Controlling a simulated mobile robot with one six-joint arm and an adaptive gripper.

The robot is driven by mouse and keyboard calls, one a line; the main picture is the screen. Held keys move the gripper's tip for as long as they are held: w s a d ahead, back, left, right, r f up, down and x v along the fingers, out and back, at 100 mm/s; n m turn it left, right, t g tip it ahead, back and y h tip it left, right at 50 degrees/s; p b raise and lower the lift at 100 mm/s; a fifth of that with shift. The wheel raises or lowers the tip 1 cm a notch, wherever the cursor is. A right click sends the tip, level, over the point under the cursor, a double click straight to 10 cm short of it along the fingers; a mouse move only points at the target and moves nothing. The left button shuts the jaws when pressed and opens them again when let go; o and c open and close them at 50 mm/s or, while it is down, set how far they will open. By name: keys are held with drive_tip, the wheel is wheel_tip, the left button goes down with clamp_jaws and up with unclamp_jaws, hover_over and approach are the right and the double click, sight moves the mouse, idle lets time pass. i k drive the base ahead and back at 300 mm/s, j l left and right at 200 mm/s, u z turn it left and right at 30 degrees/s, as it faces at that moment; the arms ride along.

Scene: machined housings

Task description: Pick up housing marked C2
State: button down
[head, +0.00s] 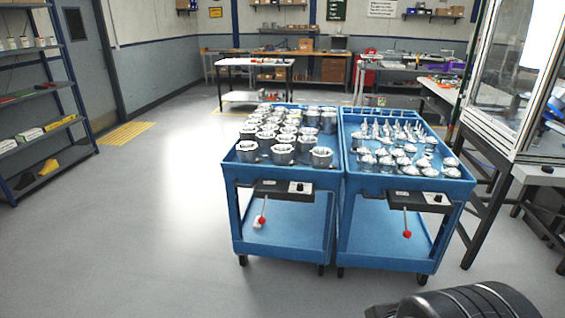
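Several silvery machined housings stand on the top tray of the left blue cart (232,172) in the head view. They are short, wide cylinders with open tops, such as the front housing (321,157), set close together in rows. The right blue cart (400,186) carries several smaller metal parts, flanged or pointed, such as the one at its front right corner (451,171). No marking is readable at this size, so I cannot tell which piece is C2. My gripper does not show; a dark part of my own body fills the bottom right corner.
The two carts stand side by side, with push handles and red knobs facing me. A framed machine enclosure (510,120) on a dark stand is close to their right. A shelf rack (40,100) stands far left. Open floor (140,235) lies left and in front.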

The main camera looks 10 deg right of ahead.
sight(321, 158)
drive_tip(key=i+j, duration=0.1)
drive_tip(key=j, duration=0.35)
drive_tip(key=i+j, duration=0.1)
drive_tip(key=j, duration=0.4)
drive_tip(key=i+l+u, duration=0.25)
drive_tip(key=i+l, duration=0.75)
drive_tip(key=i, duration=0.3)
drive_tip(key=i+l+u, duration=0.3)
drive_tip(key=i+l, duration=0.9)
